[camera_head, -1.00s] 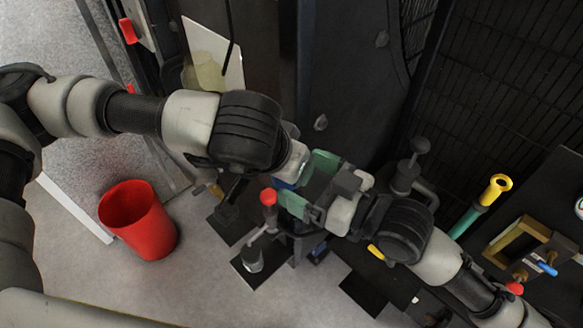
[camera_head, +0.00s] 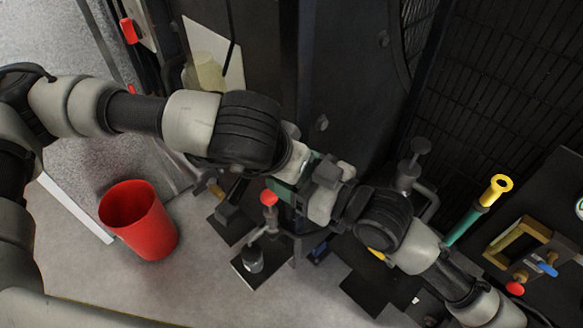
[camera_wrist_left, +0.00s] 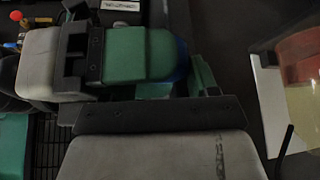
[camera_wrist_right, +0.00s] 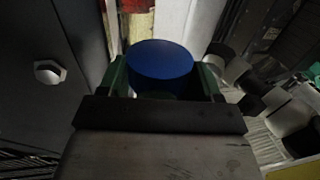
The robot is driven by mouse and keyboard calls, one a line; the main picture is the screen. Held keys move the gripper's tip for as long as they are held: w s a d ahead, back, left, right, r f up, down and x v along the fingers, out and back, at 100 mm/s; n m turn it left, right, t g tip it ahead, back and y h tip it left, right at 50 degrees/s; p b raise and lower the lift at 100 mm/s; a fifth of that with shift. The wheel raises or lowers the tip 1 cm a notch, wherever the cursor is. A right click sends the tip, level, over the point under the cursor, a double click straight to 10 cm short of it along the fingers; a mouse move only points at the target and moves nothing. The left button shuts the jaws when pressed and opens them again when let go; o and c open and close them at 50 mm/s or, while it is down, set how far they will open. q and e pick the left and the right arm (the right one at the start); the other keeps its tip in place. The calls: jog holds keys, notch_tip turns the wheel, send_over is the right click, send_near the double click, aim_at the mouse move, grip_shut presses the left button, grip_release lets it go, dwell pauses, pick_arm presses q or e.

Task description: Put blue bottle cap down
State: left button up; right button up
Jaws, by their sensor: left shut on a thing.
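The blue bottle cap (camera_wrist_right: 160,65) sits between the green fingers of my right gripper (camera_wrist_right: 162,82) in the right wrist view. The fingers stand close on both sides of it. I cannot tell whether they press on it. In the left wrist view a strip of blue (camera_wrist_left: 182,62) shows behind a green finger of the right gripper (camera_wrist_left: 138,55). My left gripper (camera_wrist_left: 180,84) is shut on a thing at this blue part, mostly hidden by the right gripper. In the head view both grippers meet near the middle, where the cap is hidden.
A red bin (camera_head: 140,220) stands on the floor at the left. Below the grippers is a red-knobbed fitting (camera_head: 268,198). A yellow-topped handle (camera_head: 495,190) and a panel with a blue lever (camera_head: 546,268) are at the right. Dark machine walls rise behind.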

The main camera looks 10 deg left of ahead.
jog(key=o, duration=0.4)
jog(key=shift+o, duration=0.2)
pick_arm(q)
jog(key=shift+a+r, duration=0.1)
jog(key=shift+r, duration=0.05)
pick_arm(e)
jog(key=v, duration=1.2)
pick_arm(q)
jog(key=s+a+r+n+y, duration=0.1)
jog(key=s+a+r+n, duration=0.1)
jog(key=a+r+n, duration=0.1)
jog(key=shift+a+r+y, duration=0.4)
jog(key=shift+r, duration=0.45)
pick_arm(e)
jog(key=shift+w+a+r+n+g+y, duration=0.1)
jog(key=shift+a+r+n+g+y, duration=0.2)
jog(key=shift+r+g, duration=0.3)
jog(key=shift+w+a+r+n+g+y, duration=0.1)
jog(key=shift+w+a+r+n+g, duration=0.1)
jog(key=shift+r+n+g, duration=0.35)
jog(key=shift+w+a+r+n+g+y, duration=0.1)
jog(key=shift+a+r+n+g+y, duration=0.15)
jog(key=shift+r+g, duration=0.3)
